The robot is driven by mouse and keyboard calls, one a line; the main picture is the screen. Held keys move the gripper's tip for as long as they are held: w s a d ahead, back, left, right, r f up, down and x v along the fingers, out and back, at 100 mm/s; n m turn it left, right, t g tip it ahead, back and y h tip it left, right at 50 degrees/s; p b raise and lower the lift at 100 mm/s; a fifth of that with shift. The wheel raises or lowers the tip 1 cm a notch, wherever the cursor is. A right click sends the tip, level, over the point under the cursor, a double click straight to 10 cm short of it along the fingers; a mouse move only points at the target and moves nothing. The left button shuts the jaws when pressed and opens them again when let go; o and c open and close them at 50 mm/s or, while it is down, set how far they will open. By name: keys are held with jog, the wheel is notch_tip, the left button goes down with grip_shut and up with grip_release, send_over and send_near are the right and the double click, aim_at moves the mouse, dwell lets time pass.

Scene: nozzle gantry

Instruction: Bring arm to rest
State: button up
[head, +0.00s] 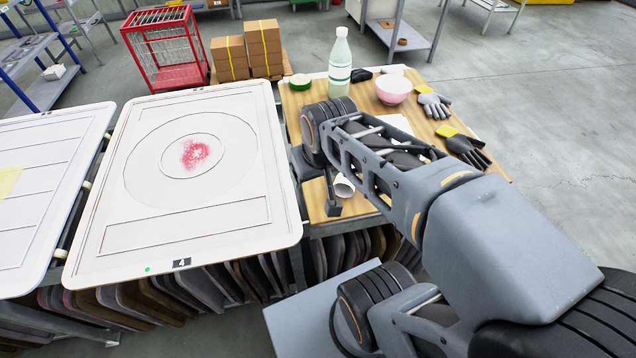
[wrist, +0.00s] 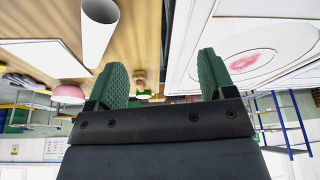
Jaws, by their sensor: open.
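My gripper (wrist: 162,82) shows in the wrist view, with two green textured fingers spread wide apart and nothing between them. In the head view my arm reaches from the lower right over the wooden table (head: 318,205).
A white panel (head: 125,235) with a red patch (head: 194,153) lies left of my arm. On the table stand a bottle (head: 340,65), a pink bowl (head: 393,89) and gloves (head: 466,150). A red cage (head: 165,50) and cardboard boxes (head: 230,58) stand behind. Open floor lies right.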

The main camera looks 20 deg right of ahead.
jog(key=shift+s+a+f, duration=0.1)
jog(key=shift+s+f, duration=0.25)
jog(key=shift+s, duration=0.3)
jog(key=shift+s+a+f, duration=0.1)
jog(key=shift+s+f, duration=0.25)
jog(key=shift+s, duration=0.3)
